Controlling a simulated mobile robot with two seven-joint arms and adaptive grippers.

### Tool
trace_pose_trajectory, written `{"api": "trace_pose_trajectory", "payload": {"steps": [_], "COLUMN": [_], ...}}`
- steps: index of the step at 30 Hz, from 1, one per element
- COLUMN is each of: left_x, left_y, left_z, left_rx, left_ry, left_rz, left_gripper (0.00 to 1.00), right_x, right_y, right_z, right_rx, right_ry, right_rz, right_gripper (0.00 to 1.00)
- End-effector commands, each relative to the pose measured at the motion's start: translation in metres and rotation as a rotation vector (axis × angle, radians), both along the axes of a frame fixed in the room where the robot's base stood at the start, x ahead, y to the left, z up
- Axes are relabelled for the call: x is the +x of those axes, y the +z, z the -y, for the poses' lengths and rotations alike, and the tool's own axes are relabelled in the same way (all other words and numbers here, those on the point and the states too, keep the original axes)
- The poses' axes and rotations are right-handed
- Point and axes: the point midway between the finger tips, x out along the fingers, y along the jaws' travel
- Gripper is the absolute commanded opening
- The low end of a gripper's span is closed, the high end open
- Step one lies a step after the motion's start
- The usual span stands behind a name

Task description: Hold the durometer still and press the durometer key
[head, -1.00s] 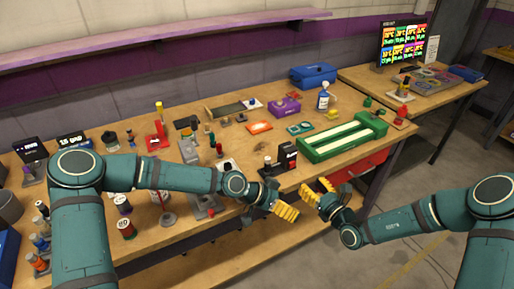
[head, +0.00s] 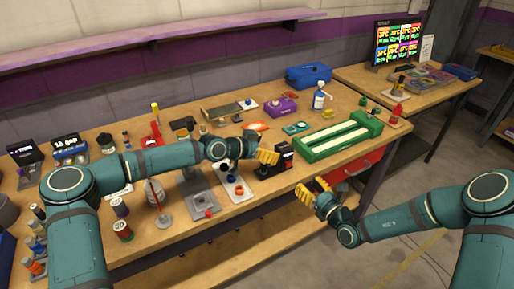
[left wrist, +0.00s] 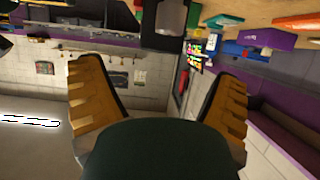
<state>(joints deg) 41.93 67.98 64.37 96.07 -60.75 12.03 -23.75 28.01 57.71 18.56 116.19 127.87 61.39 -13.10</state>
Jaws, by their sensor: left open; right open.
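A black upright device with a red mark, which looks like the durometer (head: 285,154), stands near the front edge of the bench, left of the green slotted frame. Its key is too small to make out. My left gripper (head: 268,156) is open just left of it, partly covering its left side; I cannot tell whether they touch. In the left wrist view my left gripper (left wrist: 156,75) has its yellow fingers spread with nothing between them. A dark blurred body hangs beyond them, at the top. My right gripper (head: 312,190) is open and empty off the front edge, lower right of the device.
The green frame (head: 338,139) lies to the right on the wooden bench. A purple box (head: 281,107), a blue case (head: 308,76) and a spray bottle (head: 319,98) stand behind. Grey stands and coloured cans crowd the left. A monitor (head: 398,43) is at the back right.

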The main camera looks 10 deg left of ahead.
Motion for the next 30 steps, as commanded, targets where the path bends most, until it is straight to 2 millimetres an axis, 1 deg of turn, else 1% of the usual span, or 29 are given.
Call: {"api": "trace_pose_trajectory", "payload": {"steps": [1, 6, 12, 18, 27, 28, 29, 30], "left_x": [0.005, 0.022, 0.037, 0.043, 0.044, 0.044, 0.044, 0.044], "left_y": [-0.004, -0.015, -0.025, -0.03, -0.031, -0.031, -0.031, -0.031], "left_z": [0.009, 0.031, 0.051, 0.059, 0.06, 0.06, 0.06, 0.06], "left_rx": [-0.002, -0.003, -0.002, -0.001, -0.001, -0.001, -0.001, -0.001], "left_ry": [-0.001, -0.001, 0.0, 0.001, 0.0, 0.0, 0.0, 0.0], "left_rz": [-0.001, 0.0, -0.001, -0.001, -0.001, -0.001, -0.001, -0.001], "left_gripper": [0.89, 0.89, 0.89, 0.89, 0.89, 0.81, 0.71, 0.56], "right_x": [0.0, 0.0, 0.0, 0.0, 0.0, 0.0, 0.0, 0.0], "right_y": [0.0, 0.0, 0.0, 0.0, 0.0, 0.0, 0.0, 0.0], "right_z": [0.0, 0.0, 0.0, 0.0, 0.0, 0.0, 0.0, 0.0], "right_rx": [0.0, 0.0, 0.0, 0.0, 0.0, 0.0, 0.0, 0.0], "right_ry": [0.0, 0.0, 0.0, 0.0, 0.0, 0.0, 0.0, 0.0], "right_rz": [0.0, 0.0, 0.0, 0.0, 0.0, 0.0, 0.0, 0.0], "right_gripper": [0.46, 0.46, 0.46, 0.46, 0.46, 0.46, 0.46, 0.46]}}
